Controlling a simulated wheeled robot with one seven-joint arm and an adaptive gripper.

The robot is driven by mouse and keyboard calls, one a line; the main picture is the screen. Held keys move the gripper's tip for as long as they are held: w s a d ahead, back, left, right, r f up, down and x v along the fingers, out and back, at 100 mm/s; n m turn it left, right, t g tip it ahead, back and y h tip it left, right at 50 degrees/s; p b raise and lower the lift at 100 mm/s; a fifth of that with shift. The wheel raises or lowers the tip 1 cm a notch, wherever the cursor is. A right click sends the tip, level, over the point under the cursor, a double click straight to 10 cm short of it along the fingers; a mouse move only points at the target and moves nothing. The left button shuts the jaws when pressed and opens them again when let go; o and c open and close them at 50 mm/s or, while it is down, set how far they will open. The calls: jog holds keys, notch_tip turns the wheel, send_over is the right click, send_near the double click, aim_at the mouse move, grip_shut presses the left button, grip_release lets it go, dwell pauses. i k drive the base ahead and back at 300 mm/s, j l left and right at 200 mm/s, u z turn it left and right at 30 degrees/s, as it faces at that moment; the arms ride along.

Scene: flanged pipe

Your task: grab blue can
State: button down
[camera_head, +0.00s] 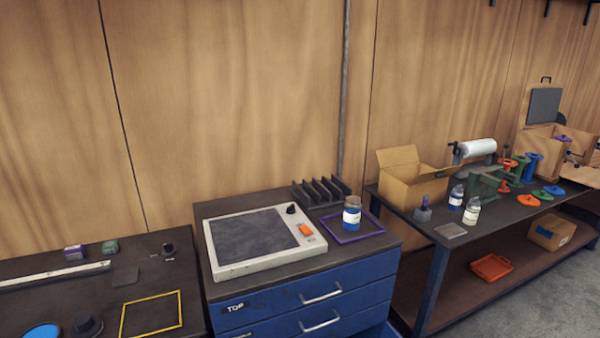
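A small blue can (352,218) with a white band and a brownish top stands upright on the right part of the blue drawer cabinet's dark top. It is inside or at the left edge of a flat purple square outline (372,234); I cannot tell exactly which. Nothing covers it. My gripper is not in view.
A white-framed plate device (262,268) with an orange switch sits left of the can. A dark slotted rack (320,190) stands behind. The right bench holds a cardboard box (412,188), two labelled bottles (456,197) (472,211) and coloured flanged parts (528,200).

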aim_at(352, 204)
jog(key=i+l+u, duration=0.25)
jog(key=i, duration=0.15)
jog(key=i+l+u, duration=0.3)
jog(key=i+l, duration=0.05)
jog(key=i, duration=0.05)
